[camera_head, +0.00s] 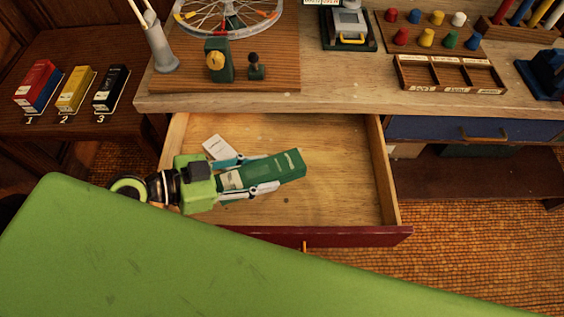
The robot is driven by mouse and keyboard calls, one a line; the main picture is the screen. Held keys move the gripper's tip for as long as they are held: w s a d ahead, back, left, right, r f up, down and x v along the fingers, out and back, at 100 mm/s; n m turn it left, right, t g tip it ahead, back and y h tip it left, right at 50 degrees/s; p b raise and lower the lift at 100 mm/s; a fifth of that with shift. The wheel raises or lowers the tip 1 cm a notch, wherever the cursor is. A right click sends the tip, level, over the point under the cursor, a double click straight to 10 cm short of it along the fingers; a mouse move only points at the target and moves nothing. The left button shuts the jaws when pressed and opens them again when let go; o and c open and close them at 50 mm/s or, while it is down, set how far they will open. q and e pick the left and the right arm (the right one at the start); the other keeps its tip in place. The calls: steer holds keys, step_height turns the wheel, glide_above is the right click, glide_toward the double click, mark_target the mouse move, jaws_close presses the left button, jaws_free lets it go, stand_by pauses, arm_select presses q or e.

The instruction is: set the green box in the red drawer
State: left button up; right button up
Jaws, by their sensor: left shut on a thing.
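The green box (290,165) lies lengthwise in the jaws of my left gripper (266,172). The two fingers are shut along its long sides, and its right end sticks out past them. The red drawer (355,237) is pulled open below the bench top, with a dark red front and a bare wooden inside. The box and the fingers are over the drawer's floor, within its side walls. I cannot tell whether the box touches the floor. My right gripper is not in view.
A small white card (219,147) lies in the drawer behind my left gripper. The drawer's right half is clear. A closed blue drawer (470,131) is at the right. Red, yellow and black boxes (74,90) stand on the left table. A spoked wheel (228,15) stands on the bench.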

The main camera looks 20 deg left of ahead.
mark_target(272, 161)
arm_select(q)
steer(key=w, duration=0.1)
steer(key=w+f, duration=0.1)
steer(key=w, duration=0.1)
steer(key=w+d+p, duration=0.1)
steer(key=shift+w+f, duration=0.35)
steer(key=w+f, duration=0.1)
steer(key=f, duration=0.1)
steer(key=w+f, duration=0.2)
steer(key=w+d+f, duration=0.1)
steer(key=f, duration=0.1)
steer(key=shift+w, duration=0.2)
step_height(272, 161, down, 2)
steer(key=shift+d+f, duration=0.1)
steer(key=shift+f, duration=0.05)
steer(key=shift+s+f, duration=0.15)
steer(key=shift+f, duration=0.45)
jaws_close()
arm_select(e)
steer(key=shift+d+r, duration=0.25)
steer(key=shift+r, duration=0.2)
arm_select(q)
steer(key=o, duration=1.3)
jaws_free()
steer(key=shift+f, duration=0.1)
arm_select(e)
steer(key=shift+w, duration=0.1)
